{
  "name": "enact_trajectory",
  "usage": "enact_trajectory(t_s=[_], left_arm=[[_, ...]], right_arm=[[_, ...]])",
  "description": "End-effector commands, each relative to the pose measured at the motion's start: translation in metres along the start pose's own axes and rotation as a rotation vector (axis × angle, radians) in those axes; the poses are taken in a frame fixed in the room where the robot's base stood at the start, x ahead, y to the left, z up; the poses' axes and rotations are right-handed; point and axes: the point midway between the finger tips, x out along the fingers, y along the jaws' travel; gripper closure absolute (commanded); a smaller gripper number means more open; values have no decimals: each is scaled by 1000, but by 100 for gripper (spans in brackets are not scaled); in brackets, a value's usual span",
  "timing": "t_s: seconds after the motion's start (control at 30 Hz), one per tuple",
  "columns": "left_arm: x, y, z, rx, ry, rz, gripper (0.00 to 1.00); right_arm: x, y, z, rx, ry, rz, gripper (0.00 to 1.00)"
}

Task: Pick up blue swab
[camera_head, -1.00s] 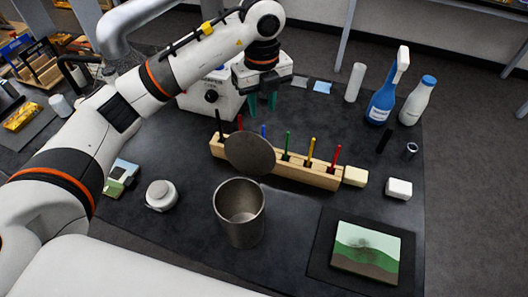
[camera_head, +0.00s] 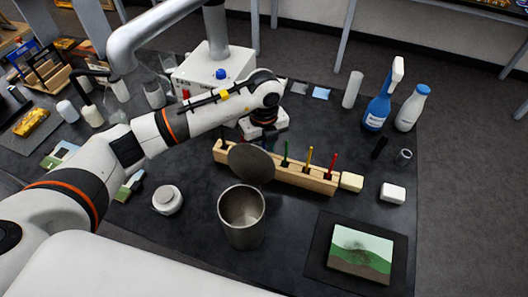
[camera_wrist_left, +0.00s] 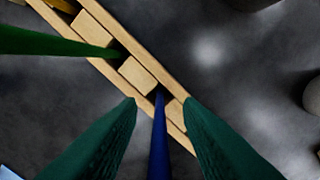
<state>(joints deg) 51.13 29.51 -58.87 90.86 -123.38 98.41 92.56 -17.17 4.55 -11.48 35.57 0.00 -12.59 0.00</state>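The blue swab (camera_wrist_left: 158,135) stands in a slot of the wooden rack (camera_head: 300,177); in the wrist view it runs between my left gripper's two green fingers. My left gripper (camera_wrist_left: 162,103) is open around it, with a gap visible on both sides of the shaft. In the head view my left gripper (camera_head: 264,138) is low over the rack's left part. There the blue swab is hidden by the gripper and the grey disc.
Green (camera_head: 286,148), yellow (camera_head: 309,156) and red (camera_head: 333,161) swabs stand further right in the rack. A grey disc (camera_head: 251,164) and a steel canister (camera_head: 241,217) are in front. Bottles (camera_head: 378,110) stand at the back right.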

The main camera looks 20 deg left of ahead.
Motion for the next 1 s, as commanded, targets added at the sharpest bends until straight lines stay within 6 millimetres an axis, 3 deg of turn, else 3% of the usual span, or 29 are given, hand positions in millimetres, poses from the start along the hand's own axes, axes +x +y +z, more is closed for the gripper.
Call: enact_trajectory(t_s=[0.13, 0.33, 0.77, 0.87, 1.0], left_arm=[[0, 0, 0, 0, 0, 0, 67], [0, 0, 0, 1, 0, 0, 100], [-2, 0, 0, 1, 0, 1, 100], [-10, 1, 0, 1, 2, 3, 100], [-35, 1, -1, 1, 4, 6, 100]], right_arm=[[0, 0, 0, 0, 0, 0, 64], [0, 0, 0, 0, 1, 0, 64], [1, 0, -1, 0, 1, -1, 64], [5, 0, -1, 0, 2, -1, 64], [14, 0, -2, 0, 2, -1, 64]])
